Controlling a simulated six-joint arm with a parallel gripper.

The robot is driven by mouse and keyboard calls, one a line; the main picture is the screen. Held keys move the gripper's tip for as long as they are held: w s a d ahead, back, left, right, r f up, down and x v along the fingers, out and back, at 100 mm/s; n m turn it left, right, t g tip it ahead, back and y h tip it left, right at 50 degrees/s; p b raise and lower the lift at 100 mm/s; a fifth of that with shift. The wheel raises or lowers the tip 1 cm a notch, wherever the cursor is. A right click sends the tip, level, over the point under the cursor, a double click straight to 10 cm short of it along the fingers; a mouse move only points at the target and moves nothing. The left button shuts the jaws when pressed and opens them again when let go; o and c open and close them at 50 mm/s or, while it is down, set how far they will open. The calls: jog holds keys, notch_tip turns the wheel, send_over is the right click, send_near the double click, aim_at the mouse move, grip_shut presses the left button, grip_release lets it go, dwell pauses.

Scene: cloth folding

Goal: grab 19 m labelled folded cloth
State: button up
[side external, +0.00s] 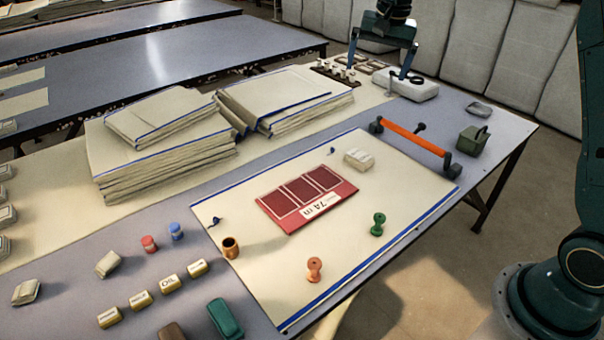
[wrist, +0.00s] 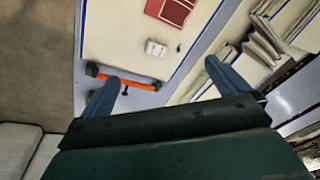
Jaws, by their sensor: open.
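No label reading 19 m is legible in either view. Two stacks of folded cream cloth with blue edges lie on the table: a left stack (side external: 165,150) and a right stack (side external: 285,98). Part of the stacks shows at right in the wrist view (wrist: 262,45). A red panel (side external: 307,197) with a white label, seemingly "7A m", lies on a flat cream cloth (side external: 390,185); the panel also shows in the wrist view (wrist: 172,10). My gripper (side external: 380,68) is open and empty at the table's far end, fingers spread in the wrist view (wrist: 160,74).
An orange-barred tool (side external: 413,137), green spool (side external: 377,224), orange spool (side external: 314,269) and brown cup (side external: 230,247) stand around the flat cloth. A pale block (side external: 405,84) and dark green box (side external: 473,140) sit at the far end. Small labelled pieces (side external: 140,300) lie front left.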

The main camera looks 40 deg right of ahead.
jog(key=w+d+f+m+g, duration=0.1)
jog(key=w+d+f+m, duration=0.15)
jog(key=w+f, duration=0.2)
jog(key=w+d+f+m, duration=0.1)
jog(key=w+d+f, duration=0.2)
jog(key=f, duration=0.3)
jog(key=m+g, duration=0.1)
jog(key=m, duration=0.2)
send_over(360, 155)
notch_tip(360, 155, down, 13)
jog(key=shift+w+a+f, duration=0.1)
jog(key=shift+a+f, duration=0.05)
jog(key=shift+f, duration=4.25)
jog(key=shift+f, duration=0.15)
jog(key=shift+f, duration=2.45)
jog(key=c, duration=0.8)
